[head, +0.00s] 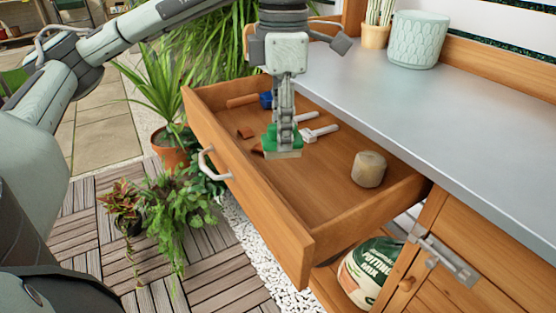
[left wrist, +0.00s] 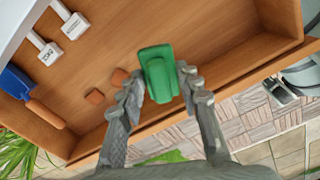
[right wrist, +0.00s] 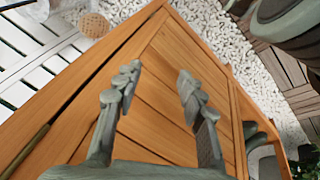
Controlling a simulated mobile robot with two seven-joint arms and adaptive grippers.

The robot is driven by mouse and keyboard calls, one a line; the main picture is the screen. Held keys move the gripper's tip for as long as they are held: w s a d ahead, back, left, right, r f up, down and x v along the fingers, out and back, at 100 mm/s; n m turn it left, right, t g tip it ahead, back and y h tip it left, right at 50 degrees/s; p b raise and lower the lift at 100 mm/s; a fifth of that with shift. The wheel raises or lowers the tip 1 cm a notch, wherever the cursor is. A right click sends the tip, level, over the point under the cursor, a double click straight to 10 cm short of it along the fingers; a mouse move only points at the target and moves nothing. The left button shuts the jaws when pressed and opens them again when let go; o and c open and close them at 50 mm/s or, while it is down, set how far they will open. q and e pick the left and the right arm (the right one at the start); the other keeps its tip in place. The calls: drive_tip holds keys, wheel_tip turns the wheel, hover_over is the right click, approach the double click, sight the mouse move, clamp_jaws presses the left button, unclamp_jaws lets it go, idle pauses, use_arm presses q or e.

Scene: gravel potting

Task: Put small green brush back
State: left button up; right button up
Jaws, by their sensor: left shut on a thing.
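The small green brush (head: 283,146) is held in my left gripper (head: 284,128), over the open wooden drawer (head: 309,206). In the left wrist view the green brush (left wrist: 160,72) sits between the two fingertips (left wrist: 160,84), with the drawer floor behind it. I cannot tell whether its bristles touch the floor. My right gripper (right wrist: 155,85) is open and empty in the right wrist view, facing a wooden cabinet door (right wrist: 160,125). It does not show in the head view.
The drawer holds a blue trowel (head: 266,100), white labels (head: 320,132), terracotta pieces (head: 246,132) and a tan cylinder (head: 369,169). The grey counter (head: 400,105) bears a pale green pot (head: 417,40). A potting mix bag (head: 366,270) stands below. The drawer's front half has free floor.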

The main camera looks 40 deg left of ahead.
sight(282, 154)
use_arm(q)
drive_tip(key=shift+f, duration=2.65)
use_arm(e)
drive_tip(key=shift+s+r, duration=0.1)
drive_tip(key=shift+r, duration=0.3)
use_arm(q)
drive_tip(key=shift+f, duration=0.1)
drive_tip(key=o, duration=1.1)
use_arm(e)
drive_tip(key=shift+w+a+r+t, duration=0.15)
drive_tip(key=shift+w+a+t, duration=0.15)
drive_tip(key=shift+w+a, duration=0.15)
drive_tip(key=shift+d, duration=0.1)
